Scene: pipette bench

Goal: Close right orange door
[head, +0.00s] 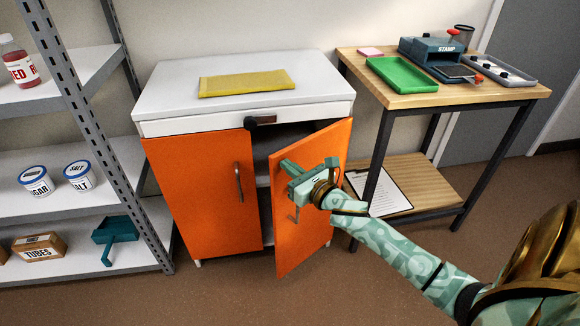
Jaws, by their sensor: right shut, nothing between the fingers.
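The right orange door (306,232) of the white-topped cabinet (165,97) stands partly open in the head view. It swings out toward me, and a dark gap with the inside shelf shows between it and the left orange door (203,195), which is closed. My right gripper (287,167) is shut and empty in front of the upper part of the right door. I cannot tell whether it touches the door. My left gripper is not in view.
A wooden table (405,97) with a green tray (402,75) stands right of the cabinet; its lower shelf holds a clipboard (385,192). A metal shelf (60,205) with jars stands at the left. A yellow folded cloth (246,83) lies on the cabinet. The floor in front is clear.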

